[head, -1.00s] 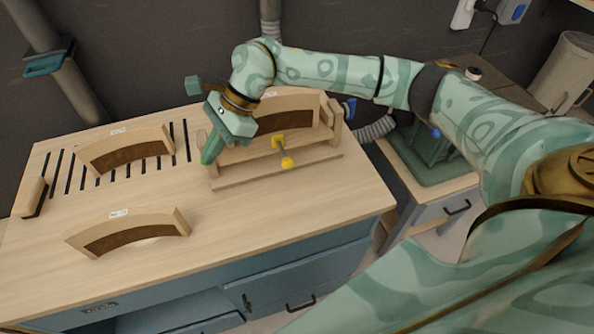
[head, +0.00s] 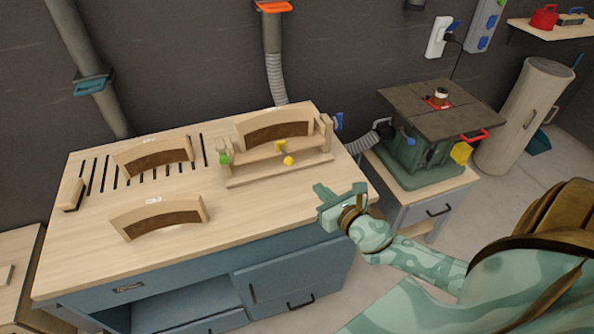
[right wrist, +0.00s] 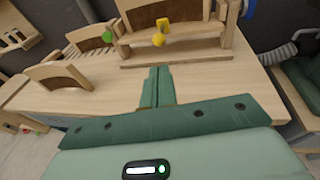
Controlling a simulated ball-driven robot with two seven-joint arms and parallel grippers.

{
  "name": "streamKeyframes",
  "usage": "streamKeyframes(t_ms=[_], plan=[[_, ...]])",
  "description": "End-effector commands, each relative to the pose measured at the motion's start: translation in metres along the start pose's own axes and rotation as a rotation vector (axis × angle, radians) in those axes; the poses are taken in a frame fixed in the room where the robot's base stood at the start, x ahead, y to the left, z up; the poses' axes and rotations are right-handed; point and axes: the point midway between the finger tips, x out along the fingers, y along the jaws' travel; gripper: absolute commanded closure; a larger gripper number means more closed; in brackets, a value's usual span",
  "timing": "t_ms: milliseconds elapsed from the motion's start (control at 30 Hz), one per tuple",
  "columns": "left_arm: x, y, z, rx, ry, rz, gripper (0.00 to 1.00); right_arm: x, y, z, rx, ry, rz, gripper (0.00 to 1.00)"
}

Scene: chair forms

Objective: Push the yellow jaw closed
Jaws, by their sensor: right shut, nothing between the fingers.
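A wooden clamping fixture (head: 275,172) stands at the back right of the bench and holds a curved wooden piece with a brown inset (head: 275,133). The yellow jaw parts (head: 281,146) sit at the middle of its front, with a yellow knob (head: 288,160) just below; they also show in the right wrist view (right wrist: 161,26). A green knob (head: 224,158) is at the fixture's left end. My right gripper (head: 322,191) is shut and empty, in front of and right of the fixture, apart from it. Its closed fingers (right wrist: 157,85) point toward the fixture. My left gripper is out of view.
Two more curved pieces lie on the bench, at a slotted area (head: 155,155) and near the front (head: 160,215). A wooden block (head: 71,193) is at the left. A machine (head: 425,145) with a hose stands right of the bench. The middle front of the bench is clear.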

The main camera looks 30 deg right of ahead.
Motion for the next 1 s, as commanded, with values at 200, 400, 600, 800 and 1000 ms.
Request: streamKeyframes(t_ms=[200,400,600,800,1000], plan=[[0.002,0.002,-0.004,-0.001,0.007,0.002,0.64,0.047,0.0,0.001,0.0,-0.003,0.0,1.0],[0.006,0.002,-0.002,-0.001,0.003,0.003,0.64,0.088,0.001,0.0,0.0,-0.002,0.003,1.0],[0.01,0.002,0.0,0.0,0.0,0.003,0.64,0.114,0.001,0.0,0.001,-0.001,0.003,1.0],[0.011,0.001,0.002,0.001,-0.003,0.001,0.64,0.122,0.002,0.0,-0.001,0.0,0.004,1.0],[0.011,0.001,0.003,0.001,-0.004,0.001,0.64,0.122,0.002,0.0,-0.001,0.0,0.004,1.0]])
